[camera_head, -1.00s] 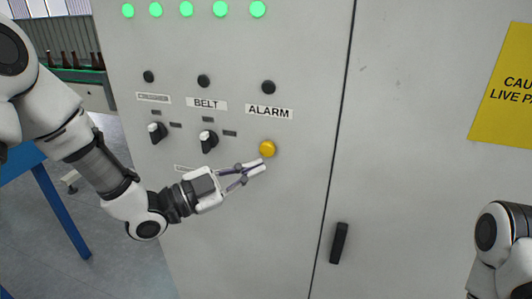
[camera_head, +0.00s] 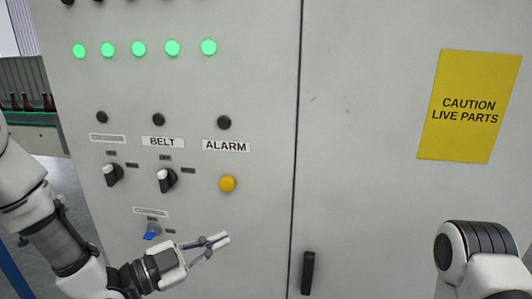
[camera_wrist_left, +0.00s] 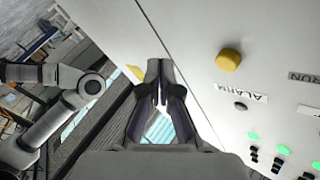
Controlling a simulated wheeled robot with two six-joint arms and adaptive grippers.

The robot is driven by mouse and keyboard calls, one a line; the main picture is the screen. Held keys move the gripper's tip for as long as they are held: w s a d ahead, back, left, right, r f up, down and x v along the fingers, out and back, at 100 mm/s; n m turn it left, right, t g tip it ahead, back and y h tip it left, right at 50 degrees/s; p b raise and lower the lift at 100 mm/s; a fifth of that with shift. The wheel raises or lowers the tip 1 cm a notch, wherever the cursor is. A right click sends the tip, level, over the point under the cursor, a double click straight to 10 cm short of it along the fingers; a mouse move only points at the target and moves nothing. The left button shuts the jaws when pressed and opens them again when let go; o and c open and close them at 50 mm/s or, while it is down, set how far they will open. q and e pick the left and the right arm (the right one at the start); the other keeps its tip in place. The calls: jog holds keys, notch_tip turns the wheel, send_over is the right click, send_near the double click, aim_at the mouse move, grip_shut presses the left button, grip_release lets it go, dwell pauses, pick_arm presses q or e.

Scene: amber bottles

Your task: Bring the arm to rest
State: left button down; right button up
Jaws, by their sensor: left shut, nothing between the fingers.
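My left gripper (camera_head: 222,240) is shut and empty in the head view, below the yellow alarm button (camera_head: 227,184) and apart from it. In the left wrist view the same gripper (camera_wrist_left: 159,70) shows its two fingers together with nothing between them. The yellow button (camera_wrist_left: 228,60) stands to the right of the fingers there. My right arm (camera_head: 480,255) shows at the lower right of the head view, but its gripper is out of sight.
A grey cabinet (camera_head: 260,110) fills most of the head view. It bears green lamps (camera_head: 138,48), a belt knob (camera_head: 166,180), a blue switch (camera_head: 152,232), a black door handle (camera_head: 308,272) and a yellow caution sign (camera_head: 469,106). Brown bottles (camera_head: 28,102) stand at far left.

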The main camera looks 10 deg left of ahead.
pick_arm(q)
jog(key=s+f+n+g+y+b, duration=0.1)
jog(key=s+f+n+g+y, duration=0.25)
jog(key=f, duration=1.15)
jog(key=s+f+n+g+y+b, duration=0.25)
jog(key=s+f, duration=0.25)
jog(key=f, duration=1.1)
jog(key=s+a+f+n+g+y, duration=0.3)
jog(key=s+a+f+n, duration=0.2)
jog(key=s, duration=0.3)
jog(key=s+a+f+n+g+y, duration=0.3)
jog(key=s+a+f+n+y, duration=0.1)
jog(key=s, duration=0.4)
notch_tip(320, 180, down, 2)
jog(key=shift+a+f+n+y, duration=0.25)
jog(key=shift+a+n, duration=0.25)
jog(key=shift+n, duration=0.3)
pick_arm(e)
notch_tip(320, 180, down, 4)
jog(key=shift+w+f, duration=0.1)
pick_arm(q)
jog(key=shift+w, duration=0.15)
jog(key=c, duration=1.8)
grip_release()
jog(key=shift+c, duration=0.2)
